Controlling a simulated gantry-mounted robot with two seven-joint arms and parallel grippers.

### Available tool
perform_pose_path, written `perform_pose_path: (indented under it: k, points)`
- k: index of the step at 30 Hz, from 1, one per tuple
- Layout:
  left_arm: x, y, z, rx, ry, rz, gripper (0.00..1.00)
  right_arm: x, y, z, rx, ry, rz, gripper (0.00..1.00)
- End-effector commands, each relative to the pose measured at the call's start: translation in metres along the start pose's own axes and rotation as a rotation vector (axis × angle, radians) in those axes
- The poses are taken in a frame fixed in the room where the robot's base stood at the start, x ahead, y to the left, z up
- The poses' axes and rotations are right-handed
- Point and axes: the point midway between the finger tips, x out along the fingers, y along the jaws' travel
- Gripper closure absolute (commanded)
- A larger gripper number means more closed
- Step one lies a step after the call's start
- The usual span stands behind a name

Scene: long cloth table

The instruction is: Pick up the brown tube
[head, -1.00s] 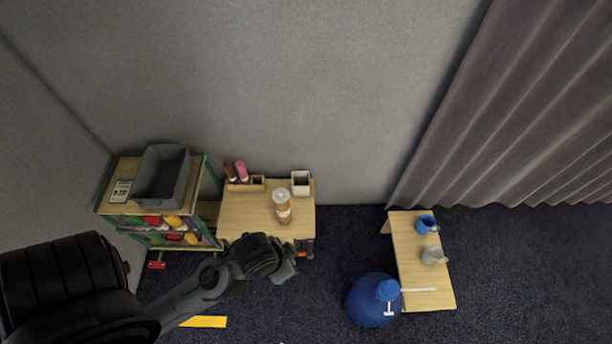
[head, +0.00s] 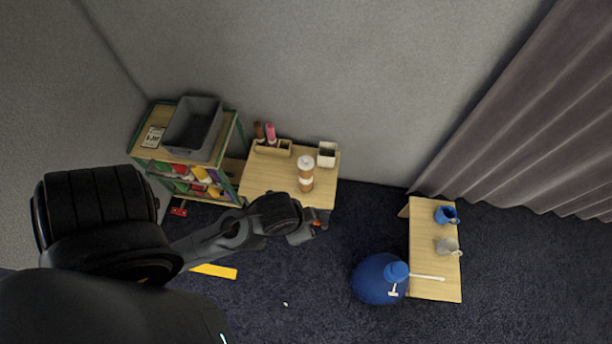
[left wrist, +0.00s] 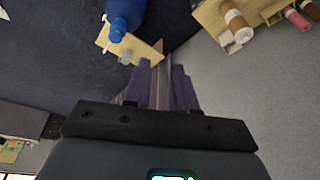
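The brown tube (head: 259,131) stands beside a pink tube (head: 270,133) at the wooden holder (head: 284,151), on the small table near the wall. In the left wrist view the brown tube (left wrist: 311,9) is at the top right corner, partly cut off. My left gripper (head: 304,233) is in front of that table's near edge in the head view, apart from the tube. My right gripper is not in view.
A coffee cup (head: 306,176) and a white square container (head: 327,154) share the table (head: 265,178). A shelf with a grey bin (head: 194,128) stands left. A low table (head: 429,282) with mugs and a blue round object (head: 378,280) are right, with open carpet between.

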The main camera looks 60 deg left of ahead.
Motion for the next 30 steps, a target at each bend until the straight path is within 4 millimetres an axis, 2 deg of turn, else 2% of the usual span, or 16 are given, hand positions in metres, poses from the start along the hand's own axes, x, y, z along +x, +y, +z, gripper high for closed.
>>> perform_pose_path:
  k: [1, 2, 14, 21, 25, 28, 30]
  points:
    - [0.000, 0.000, 0.000, 0.000, 0.000, 0.000, 0.66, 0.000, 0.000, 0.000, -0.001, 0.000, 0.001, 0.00]
    - [0.000, 0.000, 0.000, 0.000, 0.000, 0.000, 0.62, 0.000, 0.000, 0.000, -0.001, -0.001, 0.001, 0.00]
    - [0.000, 0.000, 0.000, 0.000, 0.000, 0.000, 0.00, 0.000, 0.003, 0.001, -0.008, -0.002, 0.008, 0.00]
    - [0.001, 0.000, 0.000, 0.002, -0.001, 0.001, 0.00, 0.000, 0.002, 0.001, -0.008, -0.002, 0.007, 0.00]
    - [0.000, 0.000, -0.001, 0.060, 0.004, 0.001, 0.00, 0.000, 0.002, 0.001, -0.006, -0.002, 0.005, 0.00]
    - [0.000, 0.000, -0.012, 0.177, 0.061, -0.005, 0.00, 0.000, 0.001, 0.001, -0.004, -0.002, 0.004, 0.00]
    - [0.000, -0.001, -0.026, 0.293, 0.136, -0.021, 0.00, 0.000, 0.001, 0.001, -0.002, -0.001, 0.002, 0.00]
